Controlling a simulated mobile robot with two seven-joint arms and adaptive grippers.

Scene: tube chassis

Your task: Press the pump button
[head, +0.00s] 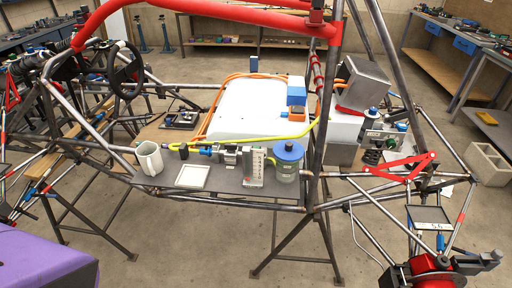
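A tube chassis (220,201) stands on trestles in the middle of the head view. A small flat shelf on its near side carries a pump-like metal unit with blue fittings (228,154), a white upright block with markings (254,167) and a clear jar with a blue lid (288,161). A yellow hose runs behind them. I cannot make out which small part is the pump button. Neither of my grippers is in view.
A red bracket (403,167) juts out at right. A purple surface (45,262) fills the lower left. Bare floor lies in front.

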